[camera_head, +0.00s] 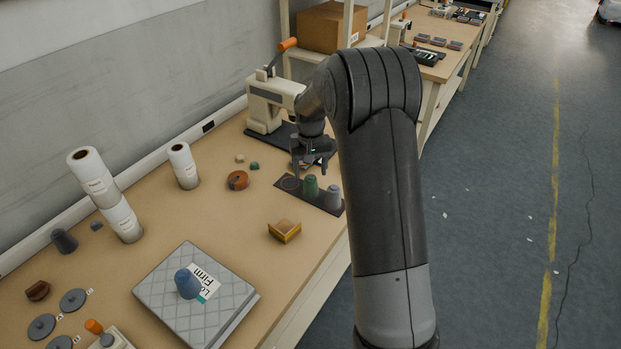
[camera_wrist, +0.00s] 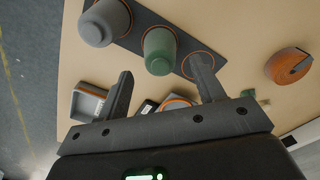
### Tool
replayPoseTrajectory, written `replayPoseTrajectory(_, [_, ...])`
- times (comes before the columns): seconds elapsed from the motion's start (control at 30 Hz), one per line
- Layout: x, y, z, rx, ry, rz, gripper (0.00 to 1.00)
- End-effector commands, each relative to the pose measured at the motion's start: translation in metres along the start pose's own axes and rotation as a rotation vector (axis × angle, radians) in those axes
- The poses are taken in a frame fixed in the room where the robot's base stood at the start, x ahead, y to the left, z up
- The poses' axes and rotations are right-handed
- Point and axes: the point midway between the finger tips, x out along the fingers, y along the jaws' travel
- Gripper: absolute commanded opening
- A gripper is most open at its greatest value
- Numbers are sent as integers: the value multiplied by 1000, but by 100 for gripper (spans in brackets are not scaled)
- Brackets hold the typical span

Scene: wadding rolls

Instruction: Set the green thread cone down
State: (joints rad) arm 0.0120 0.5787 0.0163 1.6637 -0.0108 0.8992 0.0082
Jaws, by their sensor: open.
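The green thread cone (camera_head: 310,188) stands upright on a dark strip (camera_head: 279,183) near the table's front edge. A grey cone (camera_head: 333,198) stands beside it, and an empty ringed spot lies on its other side. My gripper (camera_head: 311,165) is open just behind and above the green cone. In the wrist view the green cone (camera_wrist: 160,54) shows beyond the gap between my two spread fingers (camera_wrist: 163,85), apart from them. The grey cone (camera_wrist: 104,24) is to its left there, and the empty orange ring (camera_wrist: 188,62) to its right, partly hidden by a finger.
A yellow-brown box (camera_head: 285,231), an orange tape roll (camera_head: 237,180) and white rolls (camera_head: 183,166) stand on the table. A press with an orange handle (camera_head: 270,100) is behind my gripper.

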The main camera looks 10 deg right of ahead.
Motion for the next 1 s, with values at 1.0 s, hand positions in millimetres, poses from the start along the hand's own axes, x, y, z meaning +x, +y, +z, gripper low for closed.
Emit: replayPoseTrajectory(1.0, [-194,0,120,-1,176,4,62])
